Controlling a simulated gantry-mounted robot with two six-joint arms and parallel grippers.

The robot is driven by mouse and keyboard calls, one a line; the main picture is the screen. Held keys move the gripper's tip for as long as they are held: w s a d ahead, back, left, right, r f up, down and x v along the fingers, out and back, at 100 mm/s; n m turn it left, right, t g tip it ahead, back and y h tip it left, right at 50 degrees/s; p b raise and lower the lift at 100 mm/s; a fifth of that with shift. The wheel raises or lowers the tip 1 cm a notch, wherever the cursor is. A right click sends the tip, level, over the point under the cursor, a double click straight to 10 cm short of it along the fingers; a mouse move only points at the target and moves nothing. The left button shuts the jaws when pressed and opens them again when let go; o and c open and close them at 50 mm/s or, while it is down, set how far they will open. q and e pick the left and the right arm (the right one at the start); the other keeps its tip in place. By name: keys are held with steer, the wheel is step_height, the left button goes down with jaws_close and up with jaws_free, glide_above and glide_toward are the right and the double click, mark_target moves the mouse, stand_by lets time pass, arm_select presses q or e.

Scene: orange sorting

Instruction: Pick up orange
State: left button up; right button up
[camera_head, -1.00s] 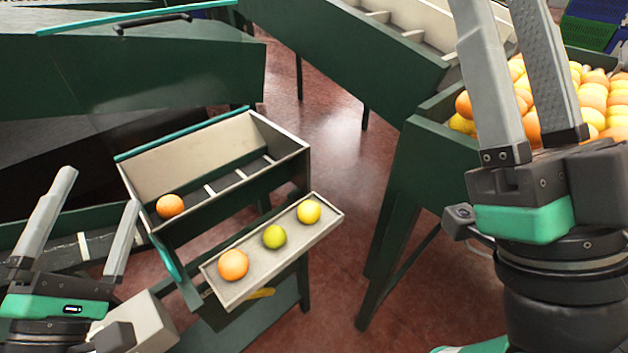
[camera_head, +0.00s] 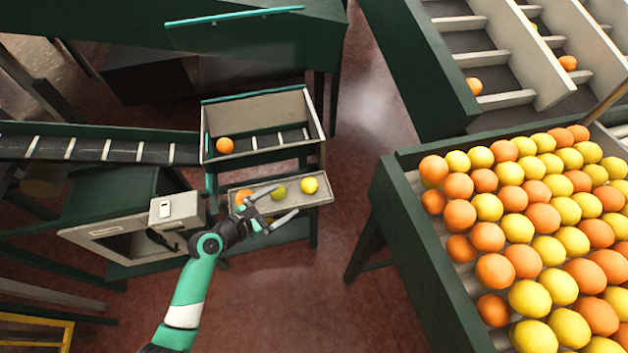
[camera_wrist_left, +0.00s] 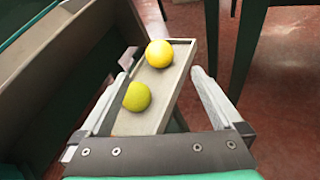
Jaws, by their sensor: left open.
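A small tray (camera_head: 327,203) holds three fruits in a row. An orange (camera_head: 243,196) is at its left end, partly hidden by my left gripper. A green fruit (camera_head: 279,193) is in the middle and a yellow fruit (camera_head: 310,185) at the right end. My left gripper (camera_head: 286,200) is open over the tray. In the left wrist view the green fruit (camera_wrist_left: 137,97) and yellow fruit (camera_wrist_left: 159,53) appear between its spread fingers, with nothing gripped. The tray's orange is not in that view. Another orange (camera_head: 225,145) lies in the bin behind. My right gripper is not in view.
The bin (camera_head: 262,106) stands just behind the tray, with a conveyor (camera_head: 120,150) leading to it from the left. A large sloped bed of oranges and yellow fruits (camera_head: 540,220) is at the right. Open red floor (camera_head: 290,310) lies in front.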

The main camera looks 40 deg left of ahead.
mark_target(305, 188)
arm_select(q)
steer(key=b+x, duration=0.2)
steer(key=x, duration=0.4)
steer(key=shift+f+b, duration=0.1)
steer(key=shift+b, duration=0.2)
steer(key=shift+w, duration=0.2)
steer(key=shift+w+f+b, duration=0.2)
steer(key=shift+b, duration=0.1)
steer(key=b+x, duration=0.2)
steer(key=x, duration=0.2)
steer(key=shift+w+b, duration=0.3)
steer(key=shift+w, duration=0.05)
steer(key=shift+r, duration=0.1)
